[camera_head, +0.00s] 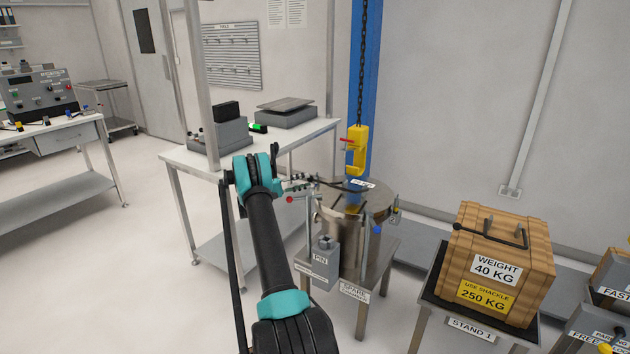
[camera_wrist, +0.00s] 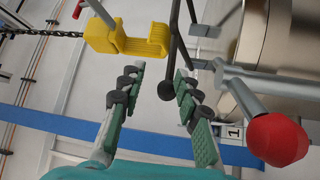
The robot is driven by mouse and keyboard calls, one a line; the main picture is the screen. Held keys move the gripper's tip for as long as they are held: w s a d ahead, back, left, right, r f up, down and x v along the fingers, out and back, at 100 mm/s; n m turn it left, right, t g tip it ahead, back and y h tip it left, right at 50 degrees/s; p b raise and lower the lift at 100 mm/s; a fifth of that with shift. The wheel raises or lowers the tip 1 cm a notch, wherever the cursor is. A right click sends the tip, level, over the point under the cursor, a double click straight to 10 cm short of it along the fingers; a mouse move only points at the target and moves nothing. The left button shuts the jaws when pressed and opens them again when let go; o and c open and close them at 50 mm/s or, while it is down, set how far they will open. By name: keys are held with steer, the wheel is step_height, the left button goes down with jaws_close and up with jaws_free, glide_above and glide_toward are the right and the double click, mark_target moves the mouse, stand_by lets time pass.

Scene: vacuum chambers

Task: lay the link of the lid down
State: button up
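The lid (camera_head: 376,203) lies on top of the steel vessel (camera_head: 343,238); the vessel's side shows at the right of the wrist view (camera_wrist: 270,45). The link (camera_wrist: 176,45) of the lid is a dark thin bar with a round end, seen close up in the wrist view. My gripper (camera_wrist: 157,78) is open, and the link's round end shows between its green-padded fingers, with gaps on both sides. The yellow hook (camera_head: 355,152) hangs from a chain above the lid. In the wrist view the hook (camera_wrist: 128,41) is beside the link; I cannot tell whether they touch.
A red knob (camera_wrist: 278,139) on a metal rod sticks out close to the right finger. A grey PIN box (camera_head: 324,262) stands at the vessel's front. A wooden weight crate (camera_head: 500,255) is on the right stand. A white bench (camera_head: 190,163) is behind my arm.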

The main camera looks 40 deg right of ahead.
steer(key=shift+v, duration=2.3)
